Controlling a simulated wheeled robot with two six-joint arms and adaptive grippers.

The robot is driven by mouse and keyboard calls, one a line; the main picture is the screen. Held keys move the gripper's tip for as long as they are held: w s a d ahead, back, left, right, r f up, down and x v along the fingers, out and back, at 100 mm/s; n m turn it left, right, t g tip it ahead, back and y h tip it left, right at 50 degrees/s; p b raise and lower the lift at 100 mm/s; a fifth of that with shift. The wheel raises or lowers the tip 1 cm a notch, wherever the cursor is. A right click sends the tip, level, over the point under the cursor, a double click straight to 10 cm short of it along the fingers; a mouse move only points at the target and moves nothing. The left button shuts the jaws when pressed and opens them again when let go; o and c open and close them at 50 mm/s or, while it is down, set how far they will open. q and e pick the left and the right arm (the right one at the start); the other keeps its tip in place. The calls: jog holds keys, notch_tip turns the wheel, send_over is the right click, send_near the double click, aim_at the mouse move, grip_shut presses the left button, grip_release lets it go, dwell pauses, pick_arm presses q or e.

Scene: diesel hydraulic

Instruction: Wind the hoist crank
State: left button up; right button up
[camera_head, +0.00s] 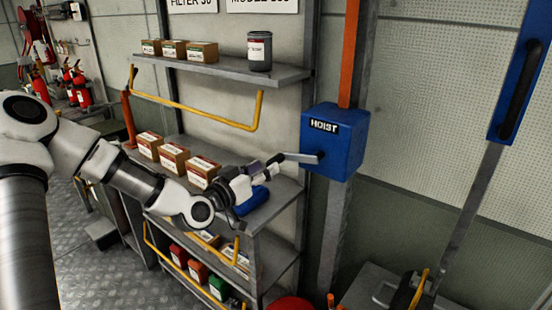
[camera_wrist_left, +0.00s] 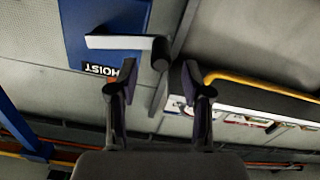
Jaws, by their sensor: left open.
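The blue hoist box (camera_head: 335,140), labelled HOIST, is fixed to a post right of centre in the head view. Its pale grey crank arm (camera_head: 301,157) sticks out to the left. In the left wrist view, the crank arm (camera_wrist_left: 115,42) crosses the blue box and ends in a dark handle (camera_wrist_left: 160,54). My left gripper (camera_head: 275,165) is at the outer end of the crank. Its open fingers (camera_wrist_left: 159,72) have the handle lined up between their tips; whether they touch it I cannot tell. My right gripper is out of view.
A grey shelf unit (camera_head: 220,70) with boxes and a can stands behind my left arm, with yellow rails (camera_head: 200,112) on its front. An orange pole (camera_head: 358,50) rises above the hoist box. A blue lever housing (camera_head: 520,85) is at the right.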

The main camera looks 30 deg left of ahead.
aim_at(275, 158)
pick_arm(q)
jog(key=w, duration=0.4)
jog(key=shift+w, duration=0.25)
jog(key=shift+w+d+p, duration=0.25)
jog(key=shift+w+p, duration=0.05)
jog(key=shift+w, duration=0.1)
jog(key=shift+a, duration=0.15)
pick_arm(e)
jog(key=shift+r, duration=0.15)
pick_arm(q)
grip_shut()
jog(key=shift+w+r+m, duration=0.1)
jog(key=shift+r+m, duration=0.2)
jog(key=shift+r, duration=0.05)
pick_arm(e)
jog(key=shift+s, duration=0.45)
